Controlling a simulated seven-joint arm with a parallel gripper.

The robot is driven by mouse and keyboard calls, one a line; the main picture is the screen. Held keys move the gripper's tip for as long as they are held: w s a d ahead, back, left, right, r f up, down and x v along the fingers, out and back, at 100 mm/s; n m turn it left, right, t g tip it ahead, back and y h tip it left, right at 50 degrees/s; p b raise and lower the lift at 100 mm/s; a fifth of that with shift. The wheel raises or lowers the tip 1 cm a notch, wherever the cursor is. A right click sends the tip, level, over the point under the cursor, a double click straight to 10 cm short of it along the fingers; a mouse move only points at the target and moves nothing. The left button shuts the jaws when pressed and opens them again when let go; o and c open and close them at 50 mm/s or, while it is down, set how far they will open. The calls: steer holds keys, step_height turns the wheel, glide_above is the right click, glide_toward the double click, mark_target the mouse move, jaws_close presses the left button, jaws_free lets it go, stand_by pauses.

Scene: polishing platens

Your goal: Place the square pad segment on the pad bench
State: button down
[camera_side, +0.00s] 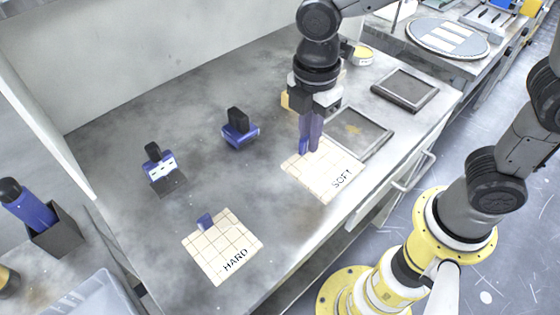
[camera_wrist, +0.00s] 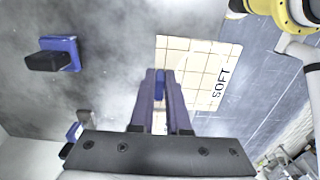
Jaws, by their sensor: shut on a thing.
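My gripper (camera_side: 311,147) points down over the cream gridded board marked SOFT (camera_side: 327,180), its fingertips at or just above the board's upper part. In the wrist view the two purple fingers (camera_wrist: 160,74) are shut on a small blue piece (camera_wrist: 159,90), seen between them. The fingers hide much of this piece, so I cannot tell whether it is square or touches the board. The SOFT board also shows in the wrist view (camera_wrist: 205,75). A second gridded board, marked HARD (camera_side: 222,262), lies at the front of the grey bench (camera_side: 215,180) with a small blue piece (camera_side: 205,222) on it.
A blue block with a black handle (camera_side: 239,130) and a blue-and-white holder (camera_side: 160,168) stand left of my gripper. Two dark rectangular trays (camera_side: 405,88) (camera_side: 360,132) lie behind and right of the SOFT board. Bare bench lies between the boards.

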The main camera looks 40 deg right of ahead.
steer(key=w+a+f, duration=0.1)
steer(key=f, duration=0.1)
steer(key=w+f, duration=0.2)
steer(key=w+a+f, duration=0.1)
steer(key=f, duration=0.1)
steer(key=shift+w+a, duration=0.3)
steer(key=shift+w, duration=0.1)
steer(key=shift+w+f, duration=0.15)
steer(key=shift+f, duration=1.5)
steer(key=shift+f, duration=0.1)
steer(key=c, duration=0.9)
jaws_free()
